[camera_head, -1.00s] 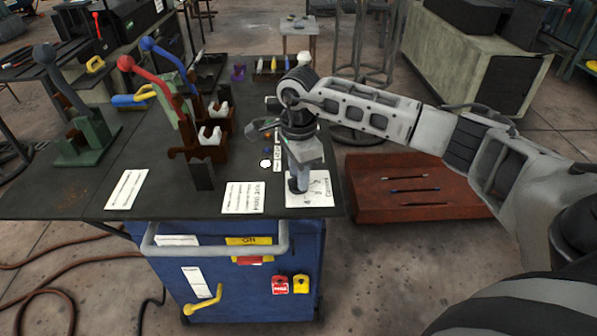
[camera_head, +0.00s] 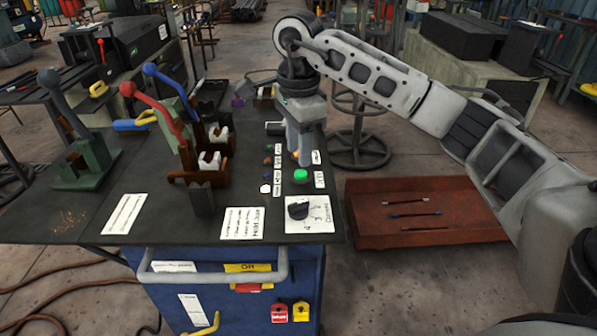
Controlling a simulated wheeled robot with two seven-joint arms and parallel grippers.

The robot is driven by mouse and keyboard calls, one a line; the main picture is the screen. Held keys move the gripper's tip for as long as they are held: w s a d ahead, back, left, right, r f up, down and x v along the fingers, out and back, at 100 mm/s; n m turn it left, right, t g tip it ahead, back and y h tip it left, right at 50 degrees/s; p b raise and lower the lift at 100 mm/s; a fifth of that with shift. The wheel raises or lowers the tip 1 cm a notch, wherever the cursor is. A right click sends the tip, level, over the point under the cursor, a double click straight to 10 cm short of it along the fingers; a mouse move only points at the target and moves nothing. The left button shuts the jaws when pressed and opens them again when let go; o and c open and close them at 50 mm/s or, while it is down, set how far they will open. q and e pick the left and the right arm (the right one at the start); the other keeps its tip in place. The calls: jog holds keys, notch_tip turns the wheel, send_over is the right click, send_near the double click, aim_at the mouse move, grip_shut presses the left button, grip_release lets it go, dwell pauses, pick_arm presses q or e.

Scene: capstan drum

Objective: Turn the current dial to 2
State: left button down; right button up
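The current dial (camera_head: 298,211) is a black knob on a white plate (camera_head: 322,226) marked "Current" with numbers, at the front right of the dark bench top. The knob is uncovered, but the number it points to is too small to read surely. My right gripper (camera_head: 304,161) points down behind the dial, apart from it, just beyond a bright green button (camera_head: 301,176). Its fingers look close together with nothing visible between them; whether they are fully shut is unclear. My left gripper is not in view.
Small coloured buttons with white labels stand beside the green one. Red (camera_head: 150,98) and blue (camera_head: 168,82) levers rise on the left of the bench. A white text card (camera_head: 242,223) lies left of the dial. A red-brown tray (camera_head: 425,230) stands right of the bench.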

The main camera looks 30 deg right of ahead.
jog(key=shift+r, duration=1.5)
jog(key=shift+f, duration=0.1)
